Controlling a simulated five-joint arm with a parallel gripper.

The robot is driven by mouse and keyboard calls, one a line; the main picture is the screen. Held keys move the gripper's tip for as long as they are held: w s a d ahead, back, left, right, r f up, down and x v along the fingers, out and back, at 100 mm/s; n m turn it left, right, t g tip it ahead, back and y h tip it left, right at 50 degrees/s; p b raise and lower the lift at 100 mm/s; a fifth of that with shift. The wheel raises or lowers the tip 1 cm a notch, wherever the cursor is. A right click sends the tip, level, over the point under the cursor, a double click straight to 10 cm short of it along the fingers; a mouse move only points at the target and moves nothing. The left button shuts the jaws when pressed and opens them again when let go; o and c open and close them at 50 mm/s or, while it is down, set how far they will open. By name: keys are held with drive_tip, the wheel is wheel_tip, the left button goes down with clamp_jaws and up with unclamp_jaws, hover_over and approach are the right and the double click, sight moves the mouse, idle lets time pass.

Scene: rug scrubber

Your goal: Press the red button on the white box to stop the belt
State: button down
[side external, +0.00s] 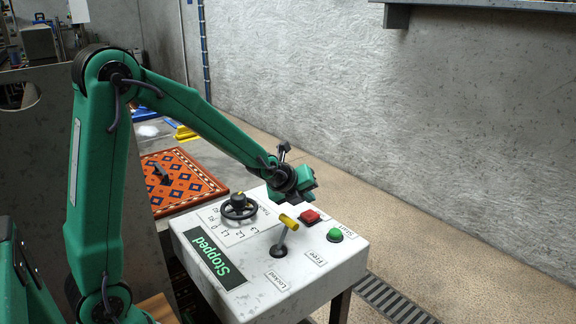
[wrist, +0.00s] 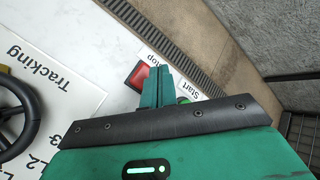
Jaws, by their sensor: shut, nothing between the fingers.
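The white box (side external: 325,272) stands in front of my arm, with a dark display (side external: 213,258) reading "Stopped". The red button (side external: 310,216) is on its top near the far edge; in the wrist view the red button (wrist: 138,76) shows beside my fingers, partly covered by them. My gripper (side external: 312,197) is shut and empty, just above and behind the red button in the side view. In the wrist view the closed fingertips (wrist: 157,72) lie over the button's right side. I cannot tell whether they touch it.
A green button (side external: 335,235) labelled "Start" sits next to the red one. A yellow-handled lever (side external: 283,240) stands between "Locked" and "Free" labels. A black handwheel (side external: 238,207) is at the left by the "Tracking" panel. A patterned red rug (side external: 185,185) lies behind the box.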

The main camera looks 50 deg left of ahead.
drive_tip(key=shift+r, duration=1.3)
drive_tip(key=shift+s, duration=0.1)
drive_tip(key=s+d+r+n+g, duration=0.1)
drive_tip(key=s+d+r+n, duration=0.2)
drive_tip(key=s+n, duration=0.9)
drive_tip(key=s+d+r+n+g+h, duration=0.1)
drive_tip(key=s+d+r+n+g, duration=0.1)
drive_tip(key=s+n, duration=1.1)
drive_tip(key=shift+s+d+r+g, duration=0.3)
drive_tip(key=shift+s+d+r, duration=0.35)
drive_tip(key=shift+s+r, duration=0.35)
